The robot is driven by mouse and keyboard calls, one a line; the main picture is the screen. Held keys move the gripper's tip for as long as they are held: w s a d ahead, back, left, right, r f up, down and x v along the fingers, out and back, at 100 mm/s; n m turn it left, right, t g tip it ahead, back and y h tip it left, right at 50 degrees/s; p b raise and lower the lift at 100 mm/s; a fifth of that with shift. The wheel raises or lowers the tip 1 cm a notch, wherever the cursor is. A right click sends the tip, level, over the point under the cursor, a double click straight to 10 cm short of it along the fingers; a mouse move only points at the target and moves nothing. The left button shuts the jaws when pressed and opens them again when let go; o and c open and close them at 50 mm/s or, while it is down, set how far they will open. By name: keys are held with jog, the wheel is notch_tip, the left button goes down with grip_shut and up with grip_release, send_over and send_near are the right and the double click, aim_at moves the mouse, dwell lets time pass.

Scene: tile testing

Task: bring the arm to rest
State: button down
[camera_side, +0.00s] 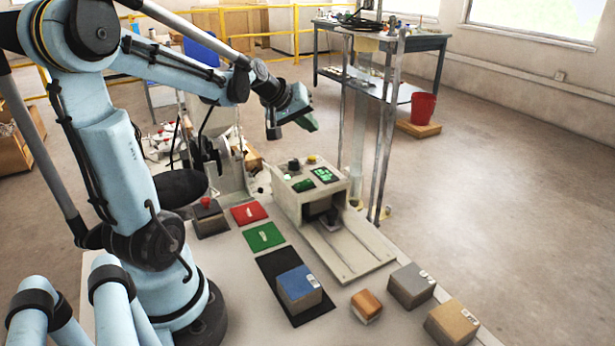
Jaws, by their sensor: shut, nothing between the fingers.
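My gripper (290,128) is at the end of my raised light-blue arm, in the upper middle of the picture. It hangs in the air above and behind the worktable (250,318), to the upper left of the testing machine (318,190). It is shut and holds nothing that I can see. A tile block with a blue top (298,288) sits on the black mat (276,262). Two blocks, one grey (411,285) and one tan-topped (452,322), stand at the table's right. A small orange-brown block (366,306) lies between them and the blue one.
A red pad (248,213) and a green pad (263,236) lie left of the machine. A box with a red button (210,217) stands beside them. Metal posts (385,130) rise behind the machine. A workbench (390,42) and red bucket (423,108) are farther back.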

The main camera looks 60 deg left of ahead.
jog(key=shift+d, duration=0.1)
jog(key=s+d+f+m, duration=0.1)
jog(key=s+d+m, duration=0.2)
jog(key=d, duration=0.4)
jog(key=s+d+f+m+g+h, duration=0.1)
jog(key=d+m, duration=0.3)
jog(key=d, duration=0.4)
jog(key=s+d+f+m+g+h, duration=0.1)
jog(key=s+d+m, duration=0.3)
jog(key=d, duration=0.4)
jog(key=shift+s+f, duration=0.35)
